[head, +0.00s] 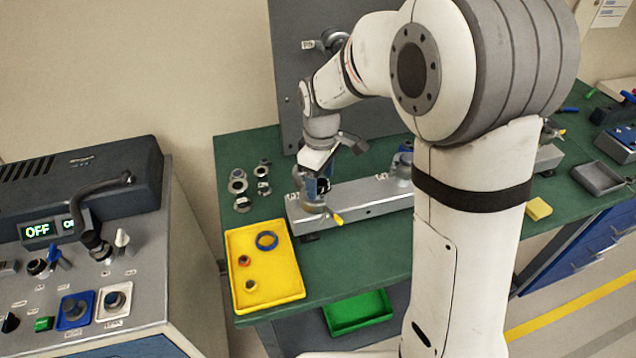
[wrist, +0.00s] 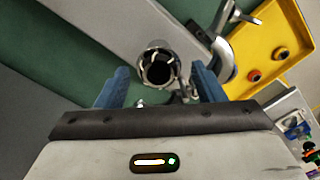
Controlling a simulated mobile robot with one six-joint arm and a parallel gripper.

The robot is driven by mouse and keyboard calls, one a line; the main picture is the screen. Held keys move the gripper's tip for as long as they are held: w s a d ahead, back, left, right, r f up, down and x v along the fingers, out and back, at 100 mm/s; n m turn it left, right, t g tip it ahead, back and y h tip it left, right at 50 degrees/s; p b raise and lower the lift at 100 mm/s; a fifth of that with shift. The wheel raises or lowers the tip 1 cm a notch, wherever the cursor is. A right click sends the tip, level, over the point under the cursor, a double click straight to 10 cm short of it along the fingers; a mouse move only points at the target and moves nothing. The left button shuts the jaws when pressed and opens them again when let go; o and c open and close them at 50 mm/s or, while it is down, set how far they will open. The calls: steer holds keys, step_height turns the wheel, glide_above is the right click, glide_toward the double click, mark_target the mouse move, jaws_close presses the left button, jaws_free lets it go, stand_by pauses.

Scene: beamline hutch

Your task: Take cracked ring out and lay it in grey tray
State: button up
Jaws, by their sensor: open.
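My gripper (head: 318,190) is open at the left end of the grey rail on the green bench. In the wrist view my gripper (wrist: 160,78) has its two blue fingers apart, one on each side of a round metal fitting (wrist: 158,67) with a dark bore. I cannot tell whether the fingers touch it. I cannot make out a cracked ring; the fitting's inside is too dark and small. The grey tray (head: 599,179) lies at the right end of the bench and looks empty.
A yellow tray (head: 299,288) holds a blue ring (head: 266,240) and two small round parts. Metal fittings (head: 238,184) lie left of the rail (head: 376,198). A yellow-tipped lever (head: 336,218) sticks out by my gripper. A yellow block (head: 538,208) lies near the front edge.

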steer(key=c, duration=1)
steer(key=shift+c, duration=0.2)
steer(key=shift+r, duration=0.15)
